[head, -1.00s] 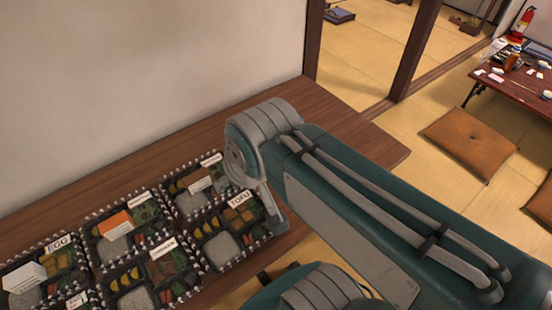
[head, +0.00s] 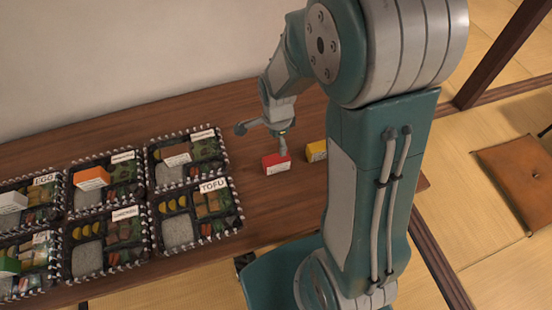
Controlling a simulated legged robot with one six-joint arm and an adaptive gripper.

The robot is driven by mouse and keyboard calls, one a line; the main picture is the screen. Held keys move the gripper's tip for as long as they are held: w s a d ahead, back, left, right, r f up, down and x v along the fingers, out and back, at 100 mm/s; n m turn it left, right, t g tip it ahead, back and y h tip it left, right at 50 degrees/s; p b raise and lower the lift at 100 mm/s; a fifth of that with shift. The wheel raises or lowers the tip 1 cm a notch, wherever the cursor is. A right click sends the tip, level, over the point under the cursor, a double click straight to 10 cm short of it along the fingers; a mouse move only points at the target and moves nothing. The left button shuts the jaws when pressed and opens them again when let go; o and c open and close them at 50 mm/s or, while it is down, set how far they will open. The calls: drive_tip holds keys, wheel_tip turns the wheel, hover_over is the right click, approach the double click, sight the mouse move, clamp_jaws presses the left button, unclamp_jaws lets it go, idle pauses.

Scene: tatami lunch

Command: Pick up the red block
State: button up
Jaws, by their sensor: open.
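I cannot tell whether that finger touches the block.
A yellow block (head: 316,151) stands just right of the red one, close to my arm. Several bento trays (head: 152,207) fill the table's left, some holding orange, white and green blocks. A wall (head: 130,60) runs behind the table (head: 90,133). A cushion (head: 512,168) lies on the floor at right.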

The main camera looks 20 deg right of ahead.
sight(277, 158)
drive_tip(key=shift+f+m, duration=0.3)
drive_tip(key=shift+f, duration=0.55)
drive_tip(key=f, duration=0.5)
drive_tip(key=shift+d, duration=0.35)
drive_tip(key=f, duration=0.4)
drive_tip(key=shift+a+f, duration=0.1)
drive_tip(key=shift+a, duration=0.25)
drive_tip(key=shift+d+f, duration=0.1)
drive_tip(key=shift+f, duration=0.4)
drive_tip(key=c, duration=1.2)
